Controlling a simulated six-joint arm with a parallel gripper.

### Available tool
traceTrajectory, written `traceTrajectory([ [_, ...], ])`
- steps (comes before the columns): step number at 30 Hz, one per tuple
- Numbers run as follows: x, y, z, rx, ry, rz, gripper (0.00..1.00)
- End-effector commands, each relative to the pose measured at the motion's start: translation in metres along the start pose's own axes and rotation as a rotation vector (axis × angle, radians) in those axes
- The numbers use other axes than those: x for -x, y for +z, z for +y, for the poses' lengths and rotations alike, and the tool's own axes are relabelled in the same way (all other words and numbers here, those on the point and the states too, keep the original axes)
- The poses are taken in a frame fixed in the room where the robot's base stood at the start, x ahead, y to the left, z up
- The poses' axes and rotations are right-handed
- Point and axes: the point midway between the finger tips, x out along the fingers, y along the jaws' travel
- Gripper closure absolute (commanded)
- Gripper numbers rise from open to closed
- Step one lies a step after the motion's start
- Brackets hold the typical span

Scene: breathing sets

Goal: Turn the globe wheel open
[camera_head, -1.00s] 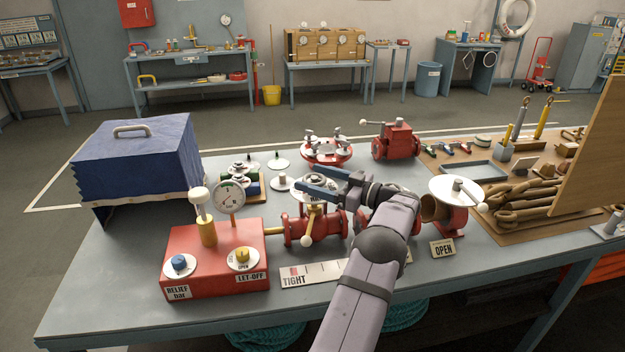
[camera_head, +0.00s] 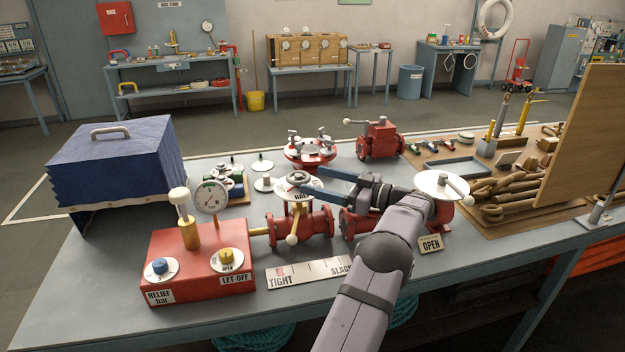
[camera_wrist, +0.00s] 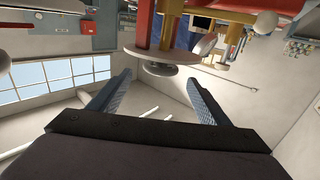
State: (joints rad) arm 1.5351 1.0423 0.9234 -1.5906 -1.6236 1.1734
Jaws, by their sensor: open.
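The globe valve (camera_head: 302,228) is red, mid-bench. A white disc marked with letters like "HAL" (camera_head: 299,196) sits above it, with a small grey handwheel (camera_head: 298,178) on top. A lever with a pale ball hangs at its front. My gripper (camera_head: 317,177) is open and empty, reaching in from the right at about the wheel's height. Its blue fingers end close to the wheel's right side; I cannot tell whether they touch it. In the wrist view, a white disc with a grey round part (camera_wrist: 158,70) lies beyond and between the open fingers.
A red box (camera_head: 200,262) with a gauge and knobs stands left of the valve. A TIGHT–SLACK strip (camera_head: 310,272) lies in front, and an OPEN plate (camera_head: 431,244) at right. A white-disc valve (camera_head: 440,184) stands beside my arm. The front-left bench is clear.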

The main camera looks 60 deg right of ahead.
Motion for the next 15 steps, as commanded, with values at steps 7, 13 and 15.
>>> traceTrajectory([
  [7, -0.021, -0.022, 0.0, 0.031, 0.075, 0.016, 0.29],
  [13, -0.036, -0.025, -0.002, 0.037, 0.194, 0.027, 0.29],
  [15, -0.039, -0.023, -0.004, 0.037, 0.237, 0.024, 0.29],
])
